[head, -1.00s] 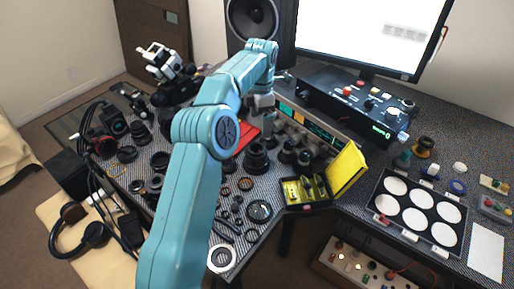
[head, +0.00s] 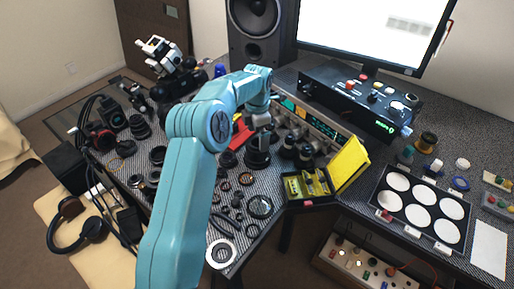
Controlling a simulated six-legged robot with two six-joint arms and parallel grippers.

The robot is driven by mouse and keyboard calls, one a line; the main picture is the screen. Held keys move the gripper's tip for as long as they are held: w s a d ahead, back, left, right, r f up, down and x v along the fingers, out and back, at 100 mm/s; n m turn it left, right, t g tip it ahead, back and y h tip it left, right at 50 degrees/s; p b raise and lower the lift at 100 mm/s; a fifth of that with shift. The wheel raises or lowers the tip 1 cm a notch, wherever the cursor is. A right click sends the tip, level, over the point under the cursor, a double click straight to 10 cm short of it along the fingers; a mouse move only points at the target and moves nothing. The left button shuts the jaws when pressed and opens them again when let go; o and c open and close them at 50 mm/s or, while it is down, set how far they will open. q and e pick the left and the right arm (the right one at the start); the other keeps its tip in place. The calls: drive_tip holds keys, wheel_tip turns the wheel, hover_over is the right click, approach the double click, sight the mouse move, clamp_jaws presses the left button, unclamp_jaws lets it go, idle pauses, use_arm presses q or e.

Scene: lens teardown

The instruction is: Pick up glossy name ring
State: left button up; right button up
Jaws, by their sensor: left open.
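My left gripper (head: 261,128) reaches over the back middle of the desk, pointing down. It is open, small in view, and close above or in front of a black lens barrel (head: 257,158); I cannot tell whether they touch. Several thin rings lie on the mat in front: a brownish ring (head: 246,179), a dark ring (head: 225,186) and a white-rimmed ring (head: 221,254) near the front edge. I cannot tell which ring is the glossy name ring. My left arm hides part of the desk. My right gripper does not show.
Instruments (head: 355,97) and a monitor (head: 370,30) stand behind. A black tray with white discs (head: 382,214) lies at right. Several lens parts crowd the left side.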

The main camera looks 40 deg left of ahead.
sight(258, 143)
use_arm(q)
drive_tip(key=f, duration=0.4)
drive_tip(key=shift+w+a+f+p, duration=0.2)
drive_tip(key=shift+w+p, duration=0.05)
drive_tip(key=shift+p, duration=0.05)
drive_tip(key=shift+s+f, duration=0.1)
drive_tip(key=shift+f, duration=0.25)
drive_tip(key=c, duration=0.9)
drive_tip(key=shift+o, duration=0.2)
drive_tip(key=shift+r, duration=0.1)
